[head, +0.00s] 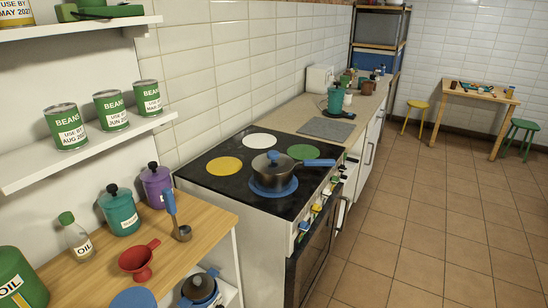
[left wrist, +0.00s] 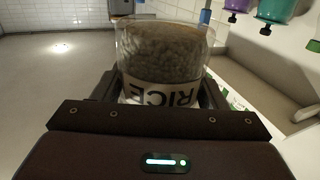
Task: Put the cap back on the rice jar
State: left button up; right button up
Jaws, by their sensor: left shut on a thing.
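The rice jar (left wrist: 165,55) is clear, full of pale grains, with a white label reading RICE. In the left wrist view it appears upside down, as do the canisters behind it. My left gripper (left wrist: 160,100) is shut around the jar, and the gripper body hides the jar's mouth end. I cannot see whether a cap is on it. No cap is clearly recognisable; a flat blue disc (head: 134,300) lies at the front of the wooden counter, cut by the picture's lower edge, and I cannot tell what it is. Neither gripper shows in the head view.
The wooden counter (head: 205,212) holds a purple canister (head: 156,186), teal canister (head: 120,212), oil bottle (head: 76,238), red funnel (head: 138,260), ladle (head: 174,215) and green container (head: 18,282). Bean cans (head: 112,110) stand on the shelf above. A pan (head: 272,168) sits on the stove.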

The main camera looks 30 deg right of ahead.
pick_arm(q)
jog(key=shift+r, duration=0.1)
jog(key=s+a+n+t+y, duration=0.2)
jog(key=s+a+n+y, duration=0.1)
jog(key=a, duration=0.4)
jog(key=s+a+f+n+t+y, duration=0.1)
jog(key=s+a+n+t+y, duration=0.1)
jog(key=a+n+y, duration=0.3)
jog(key=s+a+y, duration=0.1)
jog(key=a+y, duration=0.1)
jog(key=y, duration=0.1)
jog(key=shift+y, duration=0.3)
